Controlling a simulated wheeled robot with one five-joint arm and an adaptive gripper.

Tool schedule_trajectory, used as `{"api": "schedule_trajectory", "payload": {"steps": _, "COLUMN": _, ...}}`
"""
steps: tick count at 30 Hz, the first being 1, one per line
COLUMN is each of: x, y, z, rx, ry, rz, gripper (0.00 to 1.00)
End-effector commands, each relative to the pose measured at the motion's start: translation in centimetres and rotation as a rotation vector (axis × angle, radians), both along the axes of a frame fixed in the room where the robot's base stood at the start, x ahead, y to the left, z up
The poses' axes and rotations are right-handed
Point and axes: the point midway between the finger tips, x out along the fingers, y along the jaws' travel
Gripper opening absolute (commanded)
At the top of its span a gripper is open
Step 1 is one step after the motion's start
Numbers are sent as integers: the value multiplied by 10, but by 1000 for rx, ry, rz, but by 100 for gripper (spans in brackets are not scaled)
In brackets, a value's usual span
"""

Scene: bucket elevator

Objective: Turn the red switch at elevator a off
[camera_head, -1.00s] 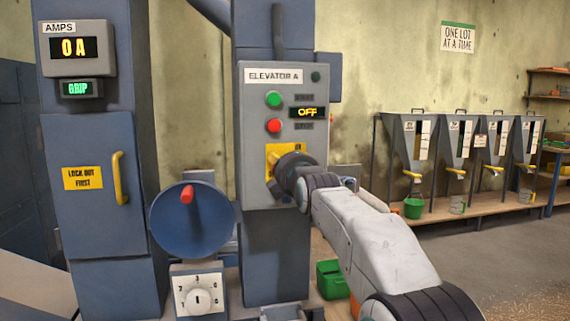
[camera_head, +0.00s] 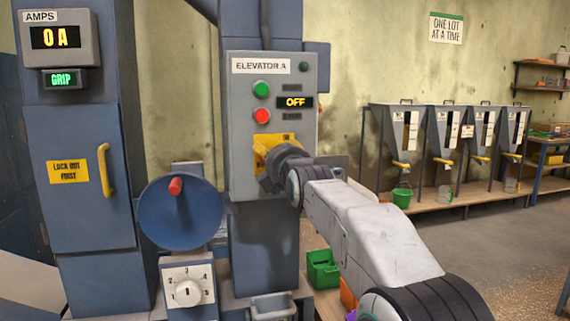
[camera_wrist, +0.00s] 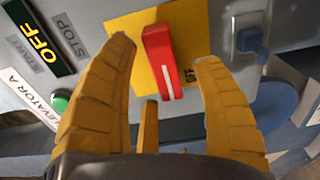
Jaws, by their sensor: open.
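The red switch (camera_wrist: 160,60) is a red handle with a white line on a yellow plate (camera_wrist: 118,28), seen in the wrist view. The word OFF is printed on the plate beside the handle's lower right side. My gripper (camera_wrist: 166,50) is open, with one yellow finger on each side of the handle and gaps visible between. In the head view my gripper (camera_head: 262,158) is at the yellow plate (camera_head: 263,140) low on the ELEVATOR A panel (camera_head: 240,130) and hides the switch. The panel display (camera_head: 295,102) reads OFF in yellow.
A green button (camera_head: 261,88) and a red button (camera_head: 261,116) sit above the plate. A blue wheel (camera_head: 180,215) with a red knob is left of the panel. The AMPS display (camera_head: 55,37) reads 0 A. Several hoppers stand at the right; open floor lies before them.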

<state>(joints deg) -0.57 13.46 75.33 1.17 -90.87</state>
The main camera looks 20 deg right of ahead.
Motion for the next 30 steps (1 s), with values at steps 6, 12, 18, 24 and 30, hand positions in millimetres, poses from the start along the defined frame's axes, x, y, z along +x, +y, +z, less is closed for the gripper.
{"api": "schedule_trajectory", "payload": {"steps": 6, "x": -33, "y": 0, "z": 1, "rx": 0, "ry": -1, "rz": 0, "gripper": 61}}
{"api": "schedule_trajectory", "payload": {"steps": 12, "x": -63, "y": -1, "z": 1, "rx": 0, "ry": -2, "rz": 0, "gripper": 61}}
{"api": "schedule_trajectory", "payload": {"steps": 18, "x": -86, "y": -1, "z": 1, "rx": 0, "ry": -2, "rz": -1, "gripper": 61}}
{"api": "schedule_trajectory", "payload": {"steps": 24, "x": -98, "y": -1, "z": 0, "rx": -1, "ry": 0, "rz": -1, "gripper": 61}}
{"api": "schedule_trajectory", "payload": {"steps": 30, "x": -102, "y": -1, "z": 0, "rx": -1, "ry": -1, "rz": -1, "gripper": 61}}
